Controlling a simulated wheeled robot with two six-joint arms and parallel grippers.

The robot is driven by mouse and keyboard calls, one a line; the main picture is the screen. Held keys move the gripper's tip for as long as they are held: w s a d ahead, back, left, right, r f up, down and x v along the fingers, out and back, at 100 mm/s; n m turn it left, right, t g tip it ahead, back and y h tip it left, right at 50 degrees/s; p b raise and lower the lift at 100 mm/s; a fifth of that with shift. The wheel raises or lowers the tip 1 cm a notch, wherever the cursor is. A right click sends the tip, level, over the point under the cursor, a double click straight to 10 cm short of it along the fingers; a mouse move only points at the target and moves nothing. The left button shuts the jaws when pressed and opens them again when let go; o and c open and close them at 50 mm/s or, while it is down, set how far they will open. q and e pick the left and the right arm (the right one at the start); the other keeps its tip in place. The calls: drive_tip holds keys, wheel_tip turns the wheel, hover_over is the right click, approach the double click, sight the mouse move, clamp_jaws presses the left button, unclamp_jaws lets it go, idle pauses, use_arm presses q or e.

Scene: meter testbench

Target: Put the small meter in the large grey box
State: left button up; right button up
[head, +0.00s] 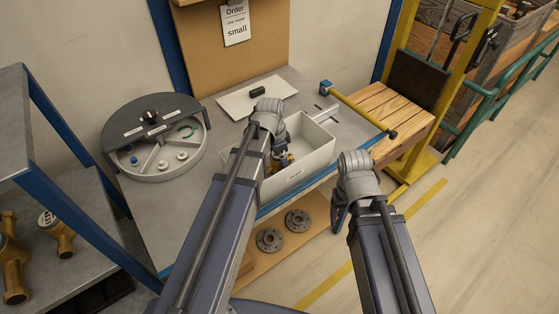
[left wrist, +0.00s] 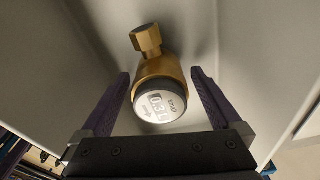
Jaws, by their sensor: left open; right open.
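The small meter (left wrist: 160,85) is a brass body with a hex end and a round grey dial marked "small". In the left wrist view it lies between the spread fingers of my left gripper (left wrist: 158,90), with a gap on each side, against pale grey surfaces. The large grey box (head: 308,172) stands on the bench. In the head view my left gripper reaches down into it, and a bit of brass (head: 290,158) shows there; my arm hides most of the meter. My right gripper (head: 338,218) is open and empty, beyond the bench's front edge, right of the box.
A round grey divided tray (head: 155,175) with small parts stands left of the box. Behind are a pale plate (head: 238,103) with a dark block and an order sheet reading "small" (head: 235,22). Brass meters (head: 55,235) sit on the left shelf. Flanges (head: 270,239) lie below the bench.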

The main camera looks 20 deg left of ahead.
use_arm(q)
drive_tip(key=r+p, duration=0.7)
drive_tip(key=r, duration=0.1)
drive_tip(key=s+a+r+p, duration=0.1)
drive_tip(key=r+p, duration=0.3)
drive_tip(key=shift+p, duration=0.35)
